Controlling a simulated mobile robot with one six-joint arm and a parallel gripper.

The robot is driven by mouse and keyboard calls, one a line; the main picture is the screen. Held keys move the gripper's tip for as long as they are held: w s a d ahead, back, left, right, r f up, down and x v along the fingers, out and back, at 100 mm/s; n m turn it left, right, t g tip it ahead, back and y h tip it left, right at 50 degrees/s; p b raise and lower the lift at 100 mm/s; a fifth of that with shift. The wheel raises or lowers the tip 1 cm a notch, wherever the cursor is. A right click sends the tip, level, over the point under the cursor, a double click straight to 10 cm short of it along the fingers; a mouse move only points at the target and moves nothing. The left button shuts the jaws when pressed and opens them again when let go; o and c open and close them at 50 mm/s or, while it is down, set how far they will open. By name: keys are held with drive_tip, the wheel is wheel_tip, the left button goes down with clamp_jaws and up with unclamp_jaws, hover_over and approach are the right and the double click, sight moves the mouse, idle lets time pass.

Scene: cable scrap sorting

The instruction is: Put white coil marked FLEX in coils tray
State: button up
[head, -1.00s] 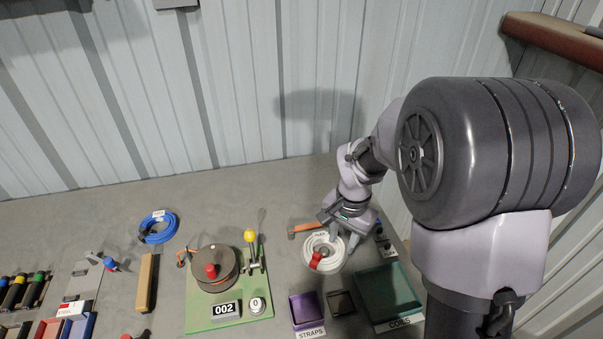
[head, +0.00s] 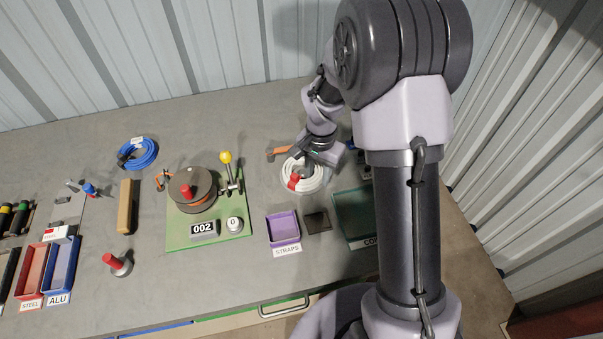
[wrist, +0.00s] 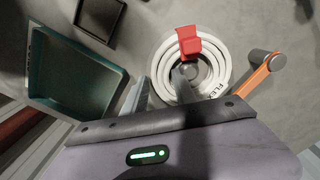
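The white coil (head: 318,182) lies flat on the bench, with a red clip on its ring. In the wrist view the coil (wrist: 163,62) shows a FLEX label at its lower right. My gripper (wrist: 162,88) is at the coil with its fingers apart. One finger is just outside the ring's left side and the other is over its centre hole. No firm contact shows. My gripper (head: 309,165) partly covers the coil in the head view. The teal coils tray (head: 355,212) is below right of the coil, its label partly hidden by my arm. The tray (wrist: 38,75) looks empty in the wrist view.
An orange-handled tool (wrist: 258,78) lies close beside the coil. A purple straps tray (head: 284,228) and a small dark tray (head: 317,222) stand left of the coils tray. A green board with a reel (head: 192,190) and a yellow-knobbed lever (head: 226,158) is further left.

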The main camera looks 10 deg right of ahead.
clamp_jaws()
drive_tip(key=shift+r+p, duration=1.15)
drive_tip(key=shift+r, duration=0.4)
drive_tip(key=shift+d, duration=0.1)
drive_tip(key=s+d, duration=0.3)
drive_tip(key=d, duration=0.1)
drive_tip(key=s+d+b, duration=0.1)
drive_tip(key=s+d, duration=0.2)
drive_tip(key=s, duration=0.1)
drive_tip(key=shift+s+d+r, duration=0.2)
drive_tip(key=shift+s+d, duration=0.1)
drive_tip(key=shift+d, duration=0.1)
drive_tip(key=s+d, duration=0.1)
drive_tip(key=s, duration=0.1)
drive_tip(key=s+d, duration=0.1)
drive_tip(key=s, duration=0.1)
drive_tip(key=s+d+b, duration=0.1)
drive_tip(key=s, duration=0.2)
drive_tip(key=shift+d+r, duration=0.1)
drive_tip(key=shift+d, duration=0.3)
drive_tip(key=shift+s+d+f, duration=0.1)
drive_tip(key=shift+s+f, duration=0.1)
drive_tip(key=shift+s, duration=0.05)
drive_tip(key=shift+w+f+b, duration=0.1)
drive_tip(key=shift+f+b, duration=0.9)
drive_tip(key=shift+f, duration=0.05)
